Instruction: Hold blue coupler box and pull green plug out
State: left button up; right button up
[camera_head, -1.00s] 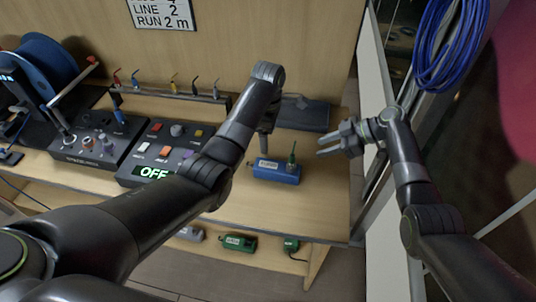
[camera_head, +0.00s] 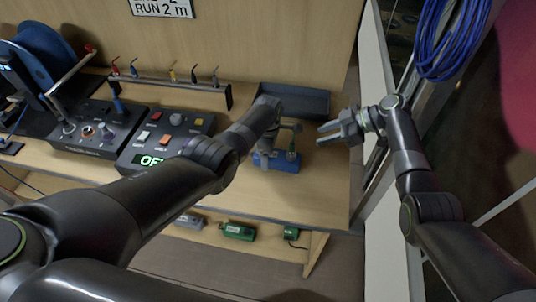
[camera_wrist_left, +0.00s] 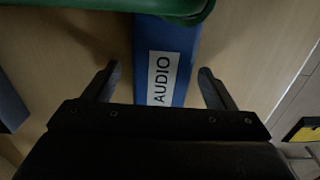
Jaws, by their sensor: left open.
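The blue coupler box (camera_head: 285,164) lies on the wooden bench, partly hidden by my left wrist. In the left wrist view the blue box (camera_wrist_left: 182,45) has a white AUDIO label. The green plug (camera_head: 291,153) stands up at the right end of the box; a thick green part (camera_wrist_left: 105,4) crosses the top of the left wrist view. My left gripper (camera_wrist_left: 160,75) is open over the box, one finger on each side, with gaps showing. It also shows in the head view (camera_head: 266,152). My right gripper (camera_head: 322,133) is open and empty, right of the box.
A dark tray (camera_head: 295,99) lies behind the box. A control panel (camera_head: 168,135) with an OFF display stands to the left, near a rack of coloured plugs (camera_head: 170,82). More boxes, one green (camera_head: 238,231), sit on the lower shelf. Bench right of the box is clear.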

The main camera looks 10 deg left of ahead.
pick_arm(q)
jog(key=shift+f, duration=0.6)
